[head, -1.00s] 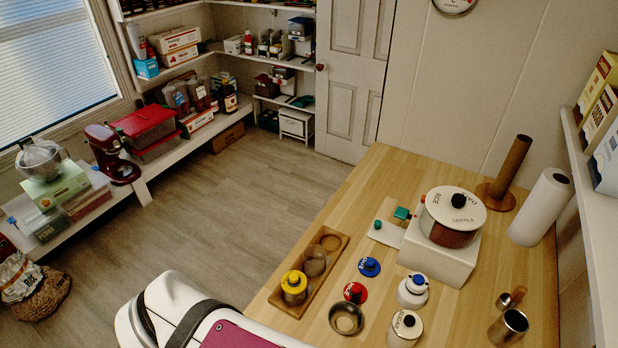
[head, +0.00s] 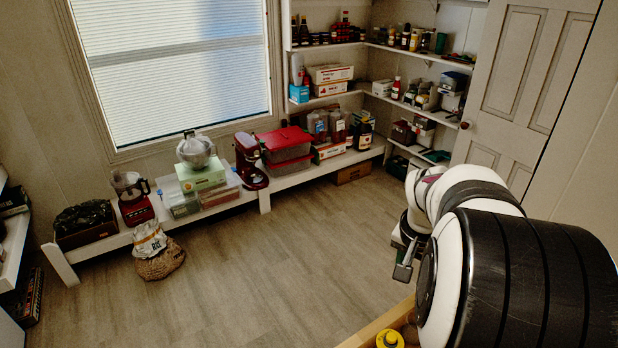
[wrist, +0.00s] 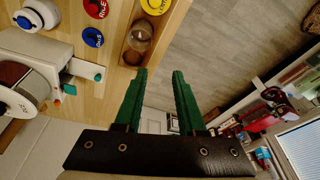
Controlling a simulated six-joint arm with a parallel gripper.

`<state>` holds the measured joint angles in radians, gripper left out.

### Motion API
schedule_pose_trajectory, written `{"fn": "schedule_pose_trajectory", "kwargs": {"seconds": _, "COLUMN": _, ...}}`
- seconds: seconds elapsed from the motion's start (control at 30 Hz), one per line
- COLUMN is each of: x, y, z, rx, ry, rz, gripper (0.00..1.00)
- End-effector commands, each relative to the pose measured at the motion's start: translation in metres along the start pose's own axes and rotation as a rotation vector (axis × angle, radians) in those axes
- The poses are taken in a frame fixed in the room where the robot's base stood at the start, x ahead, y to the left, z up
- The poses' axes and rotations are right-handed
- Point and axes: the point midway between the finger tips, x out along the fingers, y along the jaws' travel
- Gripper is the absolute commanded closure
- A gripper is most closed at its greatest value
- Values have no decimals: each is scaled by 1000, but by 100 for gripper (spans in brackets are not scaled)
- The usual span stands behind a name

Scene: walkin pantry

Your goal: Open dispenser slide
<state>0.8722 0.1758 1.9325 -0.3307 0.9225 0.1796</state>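The dispenser shows at the left of the wrist view: a drum (wrist: 22,85) on a white base (wrist: 50,50). Its flat slide plate (wrist: 84,69) sticks out towards the gripper and ends in a small green knob (wrist: 98,77). My gripper (wrist: 159,72) has two green fingers, apart with nothing between them. It points past the table edge, to the right of the knob and not touching it. In the head view only part of my gripper (head: 404,262) shows below my white and black arm. The dispenser is not in the head view.
The wrist view shows a wooden tray (wrist: 124,52) with a glass jar (wrist: 139,38) and a yellow lid (wrist: 155,4). Red (wrist: 95,8) and blue (wrist: 93,37) knobbed lids lie beside it. Open floor (head: 270,260) lies beyond the table; shelves line the walls.

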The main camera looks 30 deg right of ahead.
Motion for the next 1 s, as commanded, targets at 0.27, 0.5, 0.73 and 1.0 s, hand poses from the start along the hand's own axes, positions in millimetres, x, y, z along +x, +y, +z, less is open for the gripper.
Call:
{"fn": "schedule_pose_trajectory", "kwargs": {"seconds": 0.27, "x": 72, "y": 166, "z": -117, "rx": 301, "ry": 142, "rz": 130, "gripper": 61}}
{"fn": "schedule_pose_trajectory", "kwargs": {"seconds": 0.5, "x": 117, "y": 178, "z": -124, "rx": 308, "ry": 144, "rz": 134, "gripper": 61}}
{"fn": "schedule_pose_trajectory", "kwargs": {"seconds": 0.73, "x": 175, "y": 187, "z": -130, "rx": 307, "ry": 144, "rz": 133, "gripper": 61}}
{"fn": "schedule_pose_trajectory", "kwargs": {"seconds": 1.0, "x": 218, "y": 193, "z": -137, "rx": 308, "ry": 145, "rz": 133, "gripper": 61}}
